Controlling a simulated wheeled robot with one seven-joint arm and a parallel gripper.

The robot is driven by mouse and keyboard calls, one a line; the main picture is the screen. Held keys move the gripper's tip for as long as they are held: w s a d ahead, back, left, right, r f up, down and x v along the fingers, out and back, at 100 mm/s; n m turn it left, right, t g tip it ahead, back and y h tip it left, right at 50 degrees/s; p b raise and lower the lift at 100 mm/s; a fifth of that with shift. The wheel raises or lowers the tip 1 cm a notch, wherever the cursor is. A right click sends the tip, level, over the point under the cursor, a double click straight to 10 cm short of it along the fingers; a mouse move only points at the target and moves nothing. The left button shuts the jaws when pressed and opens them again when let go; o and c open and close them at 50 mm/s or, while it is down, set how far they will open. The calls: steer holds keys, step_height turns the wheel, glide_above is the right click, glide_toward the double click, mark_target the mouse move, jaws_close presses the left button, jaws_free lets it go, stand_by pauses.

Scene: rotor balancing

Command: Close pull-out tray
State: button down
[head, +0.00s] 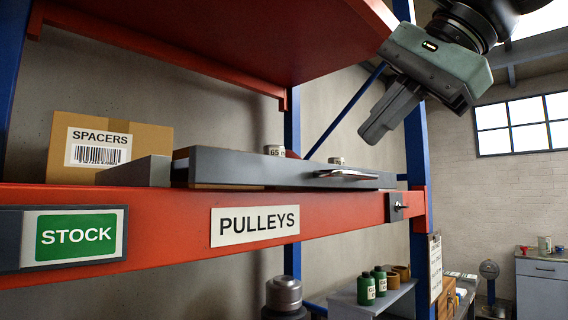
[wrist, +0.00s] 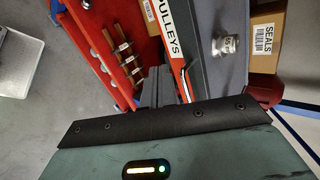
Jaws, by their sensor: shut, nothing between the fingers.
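The pull-out tray (head: 255,167) has a long grey front with a silver bar handle (head: 346,174). It lies on the red shelf beam above the PULLEYS label (head: 255,225), and its front appears to stick out from the shelf.
A SPACERS box (head: 105,148) stands on the shelf at left, and a SEALS box (wrist: 266,38) shows in the wrist view. A red upper shelf (head: 220,40) overhangs the tray. Blue uprights (head: 292,115) frame the rack. A grey cabinet (head: 541,285) stands at far right.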

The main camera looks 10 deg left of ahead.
mark_target(294, 162)
steer(key=shift+n+t+h, duration=0.4)
steer(key=shift+n, duration=0.1)
steer(key=shift+w+a+f+p, duration=0.85)
steer(key=shift+w+a, duration=0.2)
steer(key=shift+a, duration=0.35)
steer(key=shift+w+a+f+p, duration=0.9)
steer(key=shift+w+a, duration=0.1)
steer(key=shift+a, duration=0.45)
steer(key=shift+w+a+f+p, duration=0.85)
steer(key=shift+w+a, duration=0.2)
steer(key=shift+a, duration=0.35)
steer(key=shift+w+a+r+p, duration=0.1)
steer(key=shift+w+a+p, duration=0.3)
steer(key=shift+w+a, duration=0.4)
steer(key=shift+w+a+p, duration=0.35)
steer(key=shift+w+a, duration=0.2)
steer(key=shift+a, duration=0.45)
